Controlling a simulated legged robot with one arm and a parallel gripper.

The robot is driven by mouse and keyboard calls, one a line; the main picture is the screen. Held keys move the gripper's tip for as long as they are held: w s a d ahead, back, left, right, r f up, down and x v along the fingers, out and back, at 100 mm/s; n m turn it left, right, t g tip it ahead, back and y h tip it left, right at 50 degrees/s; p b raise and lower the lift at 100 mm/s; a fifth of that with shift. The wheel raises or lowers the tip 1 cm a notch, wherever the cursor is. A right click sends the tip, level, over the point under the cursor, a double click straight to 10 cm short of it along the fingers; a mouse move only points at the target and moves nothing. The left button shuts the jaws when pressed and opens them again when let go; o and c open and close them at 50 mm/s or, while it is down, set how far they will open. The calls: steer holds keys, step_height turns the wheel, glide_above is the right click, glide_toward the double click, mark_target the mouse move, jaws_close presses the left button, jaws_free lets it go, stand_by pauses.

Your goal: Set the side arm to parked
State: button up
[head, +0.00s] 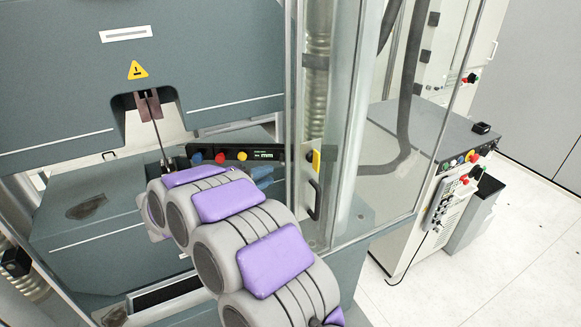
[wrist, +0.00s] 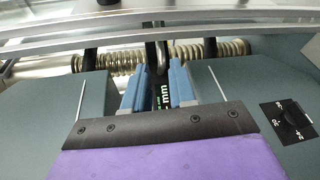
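My gripper (wrist: 160,75) shows in the wrist view as two blue-grey fingers. They stand apart, and no object is clearly clamped between them. A dark upright loop or handle (wrist: 155,52) and a display reading "mm" show in the gap; whether a finger touches the loop I cannot tell. In the head view a black bar (head: 221,155) with blue, red and yellow knobs and a "mm" display lies beyond my arm. No part is clearly labelled as the side arm.
A rod specimen (head: 154,123) hangs from the upper grip above the grey bed. A clear guard door (head: 340,120) with a black handle (head: 314,199) stands to the right. A labelled dial (wrist: 289,120) is at right in the wrist view. A control cabinet (head: 425,185) stands further right; white floor is free beyond.

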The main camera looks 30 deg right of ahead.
mark_target(275, 158)
steer(key=x, duration=1)
steer(key=shift+d, duration=0.15)
steer(key=shift+c, duration=0.3)
jaws_close()
